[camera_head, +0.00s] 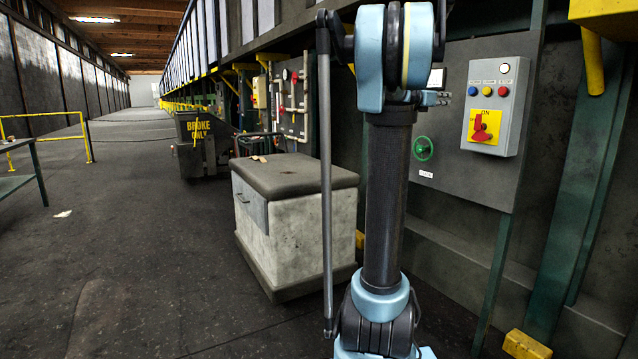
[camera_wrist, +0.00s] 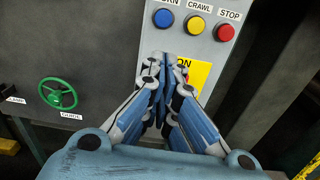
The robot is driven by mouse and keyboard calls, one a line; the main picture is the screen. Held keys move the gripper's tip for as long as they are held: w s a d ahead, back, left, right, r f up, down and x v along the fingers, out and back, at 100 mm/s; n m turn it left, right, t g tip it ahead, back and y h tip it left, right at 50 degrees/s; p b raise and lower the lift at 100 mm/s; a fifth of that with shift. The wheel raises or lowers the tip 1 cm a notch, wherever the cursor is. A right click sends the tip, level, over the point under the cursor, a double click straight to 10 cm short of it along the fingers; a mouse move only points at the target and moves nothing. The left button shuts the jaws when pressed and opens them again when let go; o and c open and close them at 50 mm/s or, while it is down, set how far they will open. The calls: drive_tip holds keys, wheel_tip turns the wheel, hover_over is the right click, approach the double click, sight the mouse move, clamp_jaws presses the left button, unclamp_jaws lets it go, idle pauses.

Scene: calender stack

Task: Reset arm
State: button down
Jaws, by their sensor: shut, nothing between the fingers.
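My gripper (camera_wrist: 166,62) is shut and empty in the wrist view, its two fingers together at the tips. The tips appear in front of the grey control box (camera_wrist: 202,42), covering part of its yellow plate (camera_wrist: 200,72). Whether they touch it I cannot tell. In the head view my arm stands upright and folded at right of centre, and the gripper is mostly hidden behind it. The control box (camera_head: 514,92) there shows a red rotary switch (camera_head: 482,127) on the yellow plate, under blue, yellow and red buttons.
A green handwheel (camera_head: 423,148) is on the dark panel, left of the box. A grey cabinet with a dark top (camera_head: 290,175) stands left of my arm. A bin marked BROKE ONLY (camera_head: 198,128) is farther back. The aisle floor (camera_head: 130,230) at left is mostly clear.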

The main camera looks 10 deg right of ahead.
drive_tip(key=s+a+f+m+g+y, duration=0.1)
drive_tip(key=s+a+f+m+y, duration=0.4)
drive_tip(key=s+a+f, duration=0.7)
drive_tip(key=s+a+f+m+g+y, duration=0.2)
drive_tip(key=s+a+f+m+y, duration=0.4)
drive_tip(key=f, duration=1.4)
drive_tip(key=s+a+f+m+g+y, duration=0.1)
drive_tip(key=s+a+f+m+y, duration=0.4)
drive_tip(key=s+a+f+m, duration=0.5)
drive_tip(key=s+a+f, duration=0.6)
drive_tip(key=s+a, duration=0.3)
drive_tip(key=a, duration=0.4)
drive_tip(key=shift+s+m+y, duration=0.15)
drive_tip(key=shift+m+y, duration=0.15)
drive_tip(key=shift+m, duration=0.1)
drive_tip(key=shift+d+f, duration=0.1)
drive_tip(key=shift+w+f, duration=0.2)
drive_tip(key=shift+w, duration=0.25)
